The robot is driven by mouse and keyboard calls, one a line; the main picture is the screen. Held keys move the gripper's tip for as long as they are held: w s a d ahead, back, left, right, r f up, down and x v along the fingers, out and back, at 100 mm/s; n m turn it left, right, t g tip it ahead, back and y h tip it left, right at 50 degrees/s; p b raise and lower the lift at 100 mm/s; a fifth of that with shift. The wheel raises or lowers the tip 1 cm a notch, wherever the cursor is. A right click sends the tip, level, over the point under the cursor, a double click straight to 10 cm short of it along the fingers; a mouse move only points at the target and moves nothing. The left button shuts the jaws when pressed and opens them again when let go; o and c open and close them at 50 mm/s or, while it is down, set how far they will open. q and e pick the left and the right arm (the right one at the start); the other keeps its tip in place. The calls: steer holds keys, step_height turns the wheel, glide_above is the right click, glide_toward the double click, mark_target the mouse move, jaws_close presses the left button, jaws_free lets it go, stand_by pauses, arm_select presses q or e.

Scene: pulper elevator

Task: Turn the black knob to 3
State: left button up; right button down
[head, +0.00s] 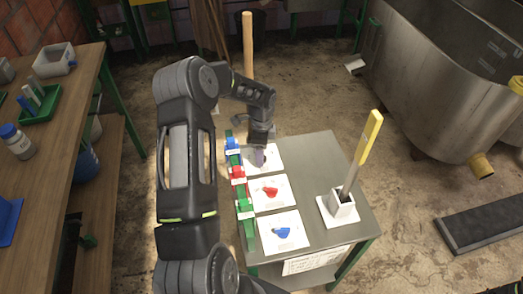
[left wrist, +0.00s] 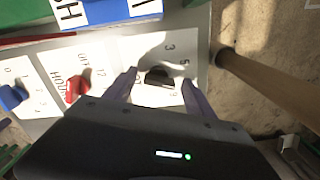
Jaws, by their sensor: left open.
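The black knob (left wrist: 158,76) sits on a white dial plate (left wrist: 143,48) in the left wrist view. Printed numbers 3, 5 and 9 show around it. My left gripper (left wrist: 160,82) is open, with one finger on each side of the knob and a gap to it. I cannot tell exactly where the knob points. In the head view my left gripper (head: 259,154) is over the farthest of three white plates and hides the black knob. My right gripper is not in view.
A red knob (head: 269,191) and a blue knob (head: 282,232) sit on nearer plates on the grey table (head: 335,165). A yellow-handled tool (head: 366,143) stands in a white holder at right. A wooden pole (head: 248,45) rises behind the table.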

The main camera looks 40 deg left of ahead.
arm_select(q)
steer(key=shift+c, duration=0.4)
steer(key=c, duration=1.3)
